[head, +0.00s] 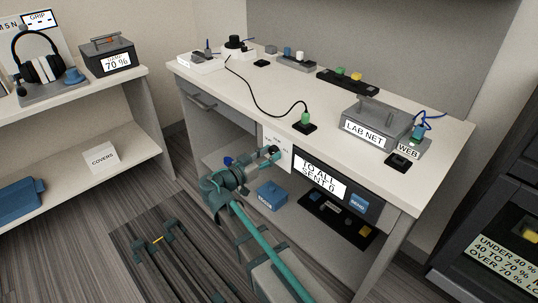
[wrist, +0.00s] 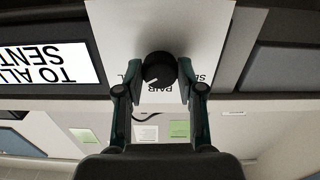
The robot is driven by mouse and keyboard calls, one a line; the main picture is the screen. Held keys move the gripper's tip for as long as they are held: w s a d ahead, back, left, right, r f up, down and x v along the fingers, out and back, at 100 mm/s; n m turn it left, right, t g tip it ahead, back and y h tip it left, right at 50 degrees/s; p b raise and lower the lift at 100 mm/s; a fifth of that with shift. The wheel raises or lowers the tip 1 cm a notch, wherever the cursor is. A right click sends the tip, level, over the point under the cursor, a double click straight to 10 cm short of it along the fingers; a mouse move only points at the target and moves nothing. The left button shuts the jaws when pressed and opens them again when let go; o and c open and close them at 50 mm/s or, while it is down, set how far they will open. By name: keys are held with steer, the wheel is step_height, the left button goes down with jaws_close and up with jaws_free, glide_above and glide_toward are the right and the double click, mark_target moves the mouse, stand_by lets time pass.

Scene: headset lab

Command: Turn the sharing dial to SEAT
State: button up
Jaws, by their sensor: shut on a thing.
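The sharing dial (wrist: 160,68) is a round black knob on a white panel (wrist: 205,30), seen upside down in the wrist view. My gripper (wrist: 161,80) has a fingertip on each side of the knob and is shut on it. Panel lettering is partly covered by the knob and fingers; "PAIR" shows beside it and other labels are cut off. I cannot tell for sure where the knob points. In the head view my gripper (head: 273,154) reaches the white panel (head: 275,142) under the desk's front edge. A screen (head: 320,177) beside it reads "TO ALL SENT 0".
A blue SEND button (head: 358,203) sits right of the screen. A blue box (head: 271,195) and a black tray (head: 337,218) lie on the shelf below. The desk top (head: 225,95) above holds a LAB NET box (head: 372,128) and a cable with a green plug (head: 306,118).

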steer(key=n+p, duration=0.1)
steer(key=n, duration=0.5)
steer(key=shift+r, duration=0.1)
steer(key=n+p, duration=0.3)
steer(key=n, duration=0.2)
steer(key=shift+r, duration=0.1)
steer(key=n+p, duration=0.4)
steer(key=n, duration=0.2)
steer(key=shift+r+n+p, duration=0.1)
steer(key=shift+n+p, duration=0.25)
steer(key=shift+n, duration=0.05)
steer(key=n+p, duration=0.3)
steer(key=n, duration=0.1)
steer(key=shift+n+p, duration=0.65)
steer(key=shift+n, duration=0.15)
steer(key=o, duration=1.1)
